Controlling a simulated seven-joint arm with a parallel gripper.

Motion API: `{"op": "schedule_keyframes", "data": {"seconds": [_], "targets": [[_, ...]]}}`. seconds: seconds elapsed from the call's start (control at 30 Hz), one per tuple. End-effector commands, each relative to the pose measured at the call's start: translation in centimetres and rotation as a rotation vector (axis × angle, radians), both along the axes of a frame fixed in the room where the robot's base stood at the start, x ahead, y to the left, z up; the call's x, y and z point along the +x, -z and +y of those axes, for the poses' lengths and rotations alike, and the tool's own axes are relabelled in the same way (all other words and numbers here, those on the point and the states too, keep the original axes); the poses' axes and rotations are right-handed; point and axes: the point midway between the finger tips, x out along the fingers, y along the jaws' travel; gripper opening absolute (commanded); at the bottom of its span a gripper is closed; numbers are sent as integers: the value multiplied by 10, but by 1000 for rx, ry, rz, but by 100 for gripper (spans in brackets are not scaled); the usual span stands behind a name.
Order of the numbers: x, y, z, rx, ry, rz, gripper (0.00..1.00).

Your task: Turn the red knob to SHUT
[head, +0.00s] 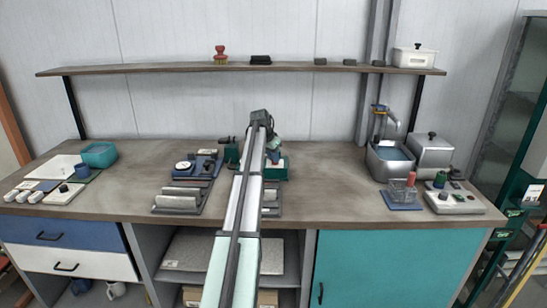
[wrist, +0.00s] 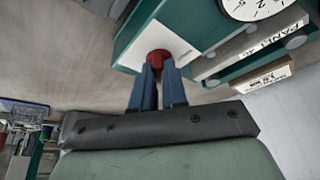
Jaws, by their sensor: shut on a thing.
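The red knob (wrist: 158,57) shows in the wrist view, on the pale face of a green box (wrist: 128,38). My gripper (wrist: 158,72) has its two blue fingers closed on the knob, one on each side. No knob marking or SHUT label can be read, so I cannot tell the knob's setting.
A dial gauge (wrist: 258,4) and a labelled strip (wrist: 262,35) sit beside the knob. In the head view, metal blocks (head: 178,201) stand left of my arm and a sink (head: 391,160) is at the right. The bench (head: 325,190) is clear between arm and sink.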

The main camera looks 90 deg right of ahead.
Motion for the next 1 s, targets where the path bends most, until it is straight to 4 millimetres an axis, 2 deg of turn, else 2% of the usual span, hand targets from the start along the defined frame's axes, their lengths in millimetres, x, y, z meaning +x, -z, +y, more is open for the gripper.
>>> {"op": "schedule_keyframes", "data": {"seconds": [0.57,0.77,1.0], "targets": [[0,0,1,0,-48,-1,0],[-2,0,2,-1,-167,-1,0],[-4,0,3,-1,-383,-1,0]]}}
